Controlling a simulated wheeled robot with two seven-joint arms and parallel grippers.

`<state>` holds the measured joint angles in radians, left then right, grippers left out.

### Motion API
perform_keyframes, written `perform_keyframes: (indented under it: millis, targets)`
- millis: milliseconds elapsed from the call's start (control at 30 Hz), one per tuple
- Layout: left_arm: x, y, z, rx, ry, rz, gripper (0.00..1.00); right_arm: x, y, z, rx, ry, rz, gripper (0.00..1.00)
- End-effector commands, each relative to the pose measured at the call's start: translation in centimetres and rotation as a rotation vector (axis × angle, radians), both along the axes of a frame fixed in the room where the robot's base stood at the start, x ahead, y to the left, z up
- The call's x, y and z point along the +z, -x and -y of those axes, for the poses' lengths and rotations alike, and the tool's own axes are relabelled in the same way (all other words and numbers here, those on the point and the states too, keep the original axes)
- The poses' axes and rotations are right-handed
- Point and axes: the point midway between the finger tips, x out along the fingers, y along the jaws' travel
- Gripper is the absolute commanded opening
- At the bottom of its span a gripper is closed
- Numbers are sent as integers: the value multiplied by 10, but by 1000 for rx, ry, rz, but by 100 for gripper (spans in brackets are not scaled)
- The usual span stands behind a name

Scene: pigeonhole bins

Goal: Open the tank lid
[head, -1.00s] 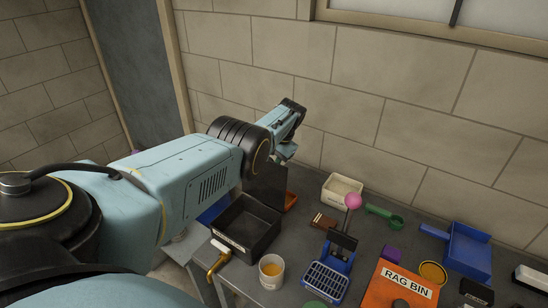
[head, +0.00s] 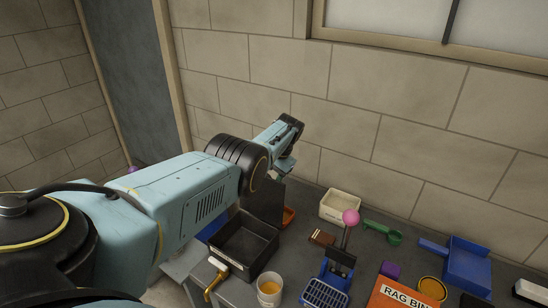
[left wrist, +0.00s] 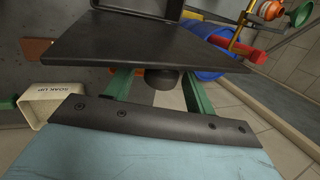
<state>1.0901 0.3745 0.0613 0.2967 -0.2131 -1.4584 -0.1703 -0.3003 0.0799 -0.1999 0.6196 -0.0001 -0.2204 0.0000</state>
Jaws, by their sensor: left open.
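The black tank (head: 240,262) stands on the grey bench in the head view, and its dark inside shows from above. Its dark lid (head: 267,198) stands raised at the tank's back edge, partly hidden by my left arm. In the left wrist view the lid (left wrist: 150,45) is a dark flat panel with a round black knob (left wrist: 162,79). My left gripper (head: 285,163) is above and behind the lid. In the left wrist view its green fingers (left wrist: 160,88) are apart, one on each side of the knob; contact cannot be told. My right gripper is not in view.
A cup of orange liquid (head: 269,287), a blue rack (head: 326,294), a pink ball on a stick (head: 350,217) and a cream bin (head: 340,205) stand right of the tank. The orange rag bin (head: 400,297) is further right. A wall stands close behind.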

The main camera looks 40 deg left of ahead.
Motion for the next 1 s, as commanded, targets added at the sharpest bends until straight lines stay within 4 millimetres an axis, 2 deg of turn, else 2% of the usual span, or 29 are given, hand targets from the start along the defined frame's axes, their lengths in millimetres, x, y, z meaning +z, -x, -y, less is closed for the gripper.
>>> perform_keyframes:
  millis: [267,500,700,1000]
  targets:
    - [54,-8,15,-2,0,3,55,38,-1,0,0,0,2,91]
    - [97,-15,30,-1,-1,4,55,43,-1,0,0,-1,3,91]
    - [115,-18,35,0,0,1,55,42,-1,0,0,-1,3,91]
    - [119,-18,36,0,0,0,55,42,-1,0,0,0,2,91]
